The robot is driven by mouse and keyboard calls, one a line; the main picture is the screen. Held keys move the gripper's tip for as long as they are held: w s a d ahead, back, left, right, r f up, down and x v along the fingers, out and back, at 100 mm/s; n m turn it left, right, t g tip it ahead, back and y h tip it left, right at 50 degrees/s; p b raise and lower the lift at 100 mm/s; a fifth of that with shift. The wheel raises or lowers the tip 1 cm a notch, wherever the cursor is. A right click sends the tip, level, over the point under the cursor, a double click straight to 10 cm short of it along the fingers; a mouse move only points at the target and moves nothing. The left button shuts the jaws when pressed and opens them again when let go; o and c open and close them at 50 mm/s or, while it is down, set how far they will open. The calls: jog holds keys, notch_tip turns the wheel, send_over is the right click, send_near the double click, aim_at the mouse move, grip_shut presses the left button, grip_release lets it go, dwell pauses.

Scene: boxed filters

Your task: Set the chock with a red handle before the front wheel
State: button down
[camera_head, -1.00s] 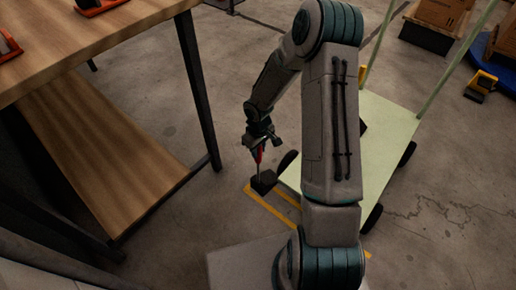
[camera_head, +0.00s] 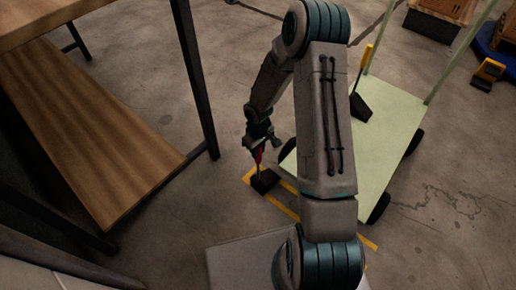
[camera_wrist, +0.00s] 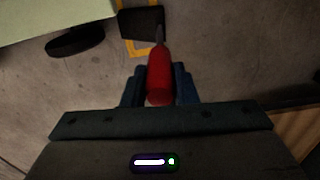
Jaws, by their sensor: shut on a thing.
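The chock with a red handle (camera_head: 265,181) is a dark block at the yellow floor marking, in front of and left of the cart's near left wheel (camera_head: 288,148). My gripper (camera_head: 259,150) is above it, shut on its red handle, which also shows between the fingers in the wrist view (camera_wrist: 160,78). In the wrist view the dark block (camera_wrist: 141,22) lies beyond the handle, beside the dark wheel (camera_wrist: 76,41), with a gap between them. I cannot tell whether the block touches the floor. The pale green cart deck (camera_head: 385,125) is partly hidden by my arm.
A wooden workbench with a lower shelf (camera_head: 90,130) stands at left; its dark leg (camera_head: 196,80) is near my gripper. A yellow-handled chock (camera_head: 361,95) rests on the cart deck. Another yellow item (camera_head: 488,73) lies on the floor at right. Yellow tape (camera_head: 283,205) marks the floor.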

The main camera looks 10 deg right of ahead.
notch_tip(320, 180, down, 2)
jog(key=shift+f+b, duration=0.1)
jog(key=shift+b, duration=0.6)
jog(key=w+d+p, duration=0.2)
jog(key=w+d, duration=0.2)
jog(key=d, duration=0.1)
jog(key=shift+d, duration=0.15)
jog(key=c, duration=1.1)
grip_release()
jog(key=shift+s+f, duration=0.1)
notch_tip(320, 180, up, 14)
jog(key=p, duration=0.5)
